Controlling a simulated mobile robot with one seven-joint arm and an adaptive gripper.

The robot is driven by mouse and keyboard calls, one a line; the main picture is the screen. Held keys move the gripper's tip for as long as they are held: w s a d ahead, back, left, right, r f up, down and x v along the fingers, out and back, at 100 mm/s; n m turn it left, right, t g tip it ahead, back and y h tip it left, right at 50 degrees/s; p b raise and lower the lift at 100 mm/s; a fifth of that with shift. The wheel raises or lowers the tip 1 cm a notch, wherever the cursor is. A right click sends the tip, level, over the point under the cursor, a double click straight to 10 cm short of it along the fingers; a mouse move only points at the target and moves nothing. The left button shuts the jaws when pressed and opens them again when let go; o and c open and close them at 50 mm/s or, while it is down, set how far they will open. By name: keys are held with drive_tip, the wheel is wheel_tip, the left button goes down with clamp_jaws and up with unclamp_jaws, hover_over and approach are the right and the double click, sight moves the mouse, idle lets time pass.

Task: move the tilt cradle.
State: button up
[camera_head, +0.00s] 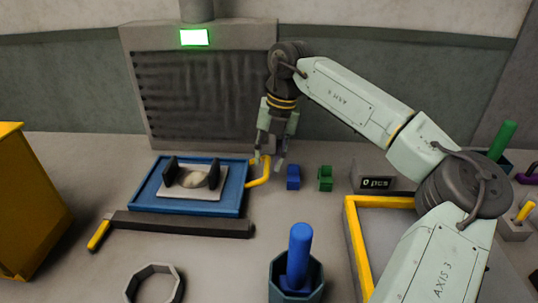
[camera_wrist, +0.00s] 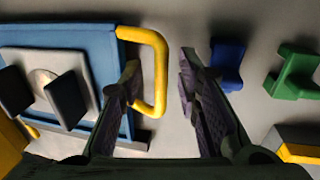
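What I take to be the tilt cradle is a blue tray (camera_head: 238,190) with a pale plate (camera_head: 180,193), two black uprights and a yellow handle (camera_head: 262,174) on its right side. A pale rounded piece (camera_head: 195,179) lies between the uprights. The tray also shows at the left of the wrist view (camera_wrist: 92,35), with its handle (camera_wrist: 160,75). My gripper (camera_head: 268,164) is open at the handle. In the wrist view my gripper's fingers (camera_wrist: 158,82) appear on either side of the handle's outer bar, the left one over the loop's opening. I cannot tell whether they touch it.
A blue block (camera_head: 293,178) and a green block (camera_head: 325,179) stand just right of the handle. A dark bar with a yellow grip (camera_head: 180,224) lies in front of the tray. A grey ribbed panel (camera_head: 205,100) stands behind. A yellow-edged tray (camera_head: 352,230) is at right.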

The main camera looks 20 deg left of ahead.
clamp_jaws()
idle(0.6)
